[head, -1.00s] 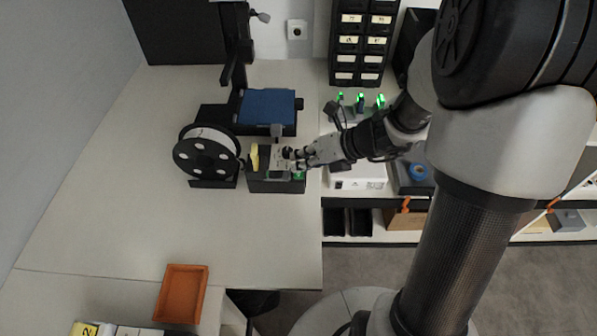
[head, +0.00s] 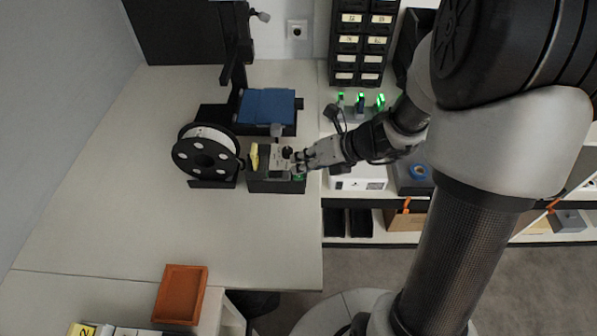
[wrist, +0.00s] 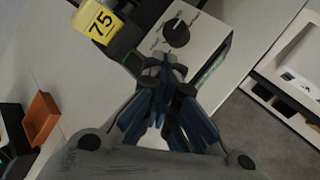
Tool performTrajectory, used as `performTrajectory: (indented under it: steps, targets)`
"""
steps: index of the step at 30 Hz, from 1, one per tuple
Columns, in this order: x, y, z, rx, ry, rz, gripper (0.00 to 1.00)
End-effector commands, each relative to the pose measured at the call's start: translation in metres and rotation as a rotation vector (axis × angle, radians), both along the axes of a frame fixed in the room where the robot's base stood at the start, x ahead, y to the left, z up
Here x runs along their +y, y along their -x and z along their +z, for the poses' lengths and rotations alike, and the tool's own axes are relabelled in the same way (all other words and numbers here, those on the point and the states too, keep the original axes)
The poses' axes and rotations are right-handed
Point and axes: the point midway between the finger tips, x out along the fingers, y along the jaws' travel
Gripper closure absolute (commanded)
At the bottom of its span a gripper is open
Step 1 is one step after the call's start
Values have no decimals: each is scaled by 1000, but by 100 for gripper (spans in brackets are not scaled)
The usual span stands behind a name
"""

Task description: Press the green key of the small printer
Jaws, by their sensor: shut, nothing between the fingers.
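A small black box (head: 277,186) stands at the right edge of the left worktop; I take it for the printer. A green spot, apparently its key (head: 298,177), shows at its right end, close below my fingers. My gripper (head: 295,160) is shut and empty, reaching in from the right. I cannot tell whether it touches anything. In the wrist view my fingertips (wrist: 166,64) lie just in front of a pale panel (wrist: 205,38) with a black knob (wrist: 176,32). The green key is not distinguishable there.
A white filament spool (head: 207,152) stands left of the box, and a blue-topped device (head: 268,107) behind it. An orange tray (head: 181,294) lies at the front. The worktop's middle left is clear.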

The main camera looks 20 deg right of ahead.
Motion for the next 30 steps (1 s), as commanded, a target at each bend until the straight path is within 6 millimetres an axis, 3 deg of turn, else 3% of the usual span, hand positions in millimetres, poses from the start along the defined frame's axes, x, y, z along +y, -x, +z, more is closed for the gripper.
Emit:
performTrajectory:
  steps: [30]
  targets:
    - [0, 0, 24, 1, 0, 1, 100]
